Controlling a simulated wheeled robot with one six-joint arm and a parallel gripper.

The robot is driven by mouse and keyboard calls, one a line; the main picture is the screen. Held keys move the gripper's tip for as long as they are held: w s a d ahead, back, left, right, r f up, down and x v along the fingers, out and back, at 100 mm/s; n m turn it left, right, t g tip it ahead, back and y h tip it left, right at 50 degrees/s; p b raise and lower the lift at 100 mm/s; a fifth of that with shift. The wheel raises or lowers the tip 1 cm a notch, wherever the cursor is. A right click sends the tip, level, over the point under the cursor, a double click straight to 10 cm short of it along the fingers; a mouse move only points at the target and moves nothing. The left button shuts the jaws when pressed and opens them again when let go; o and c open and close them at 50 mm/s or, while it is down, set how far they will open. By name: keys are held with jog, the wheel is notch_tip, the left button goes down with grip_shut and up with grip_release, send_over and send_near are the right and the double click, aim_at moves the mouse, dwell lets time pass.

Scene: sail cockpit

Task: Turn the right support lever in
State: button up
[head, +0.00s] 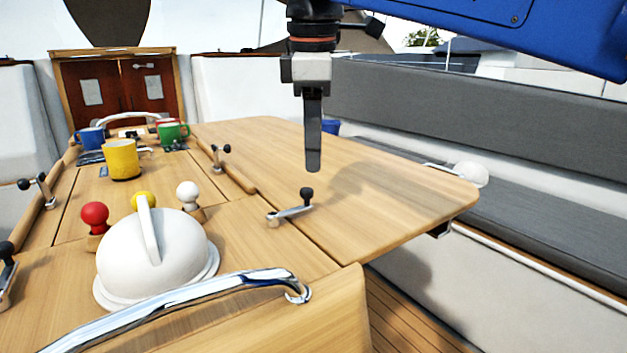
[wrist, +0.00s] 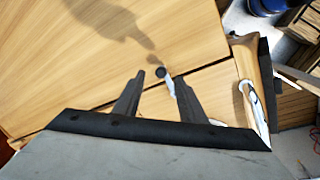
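A metal support lever (head: 290,212) with a black knob lies on the right part of the wooden table, its arm reaching over the seam to the right-hand leaf. A similar lever (head: 220,156) stands farther back along the same seam. My gripper (head: 313,168) points down above the nearer lever's knob, apart from it in the head view. In the wrist view, my gripper (wrist: 160,76) has its two fingers spread, and the black knob of a lever (wrist: 160,72) shows between the fingertips. The lever's arm is partly hidden by a finger.
A chrome rail (head: 180,305) and a white domed compass (head: 155,260) stand in front. Red, yellow and white knobs (head: 187,195) rise behind the dome. Mugs (head: 122,160) stand farther back. The right-hand leaf (head: 400,190) is clear. A grey bench (head: 540,220) runs along the right.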

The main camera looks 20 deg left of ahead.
aim_at(307, 187)
jog(key=f, duration=0.1)
jog(key=a+f, duration=0.1)
jog(key=f, duration=0.3)
jog(key=shift+a+f, duration=0.15)
jog(key=shift+a, duration=0.1)
jog(key=shift+w+f, duration=0.25)
jog(key=shift+f, duration=0.55)
grip_shut()
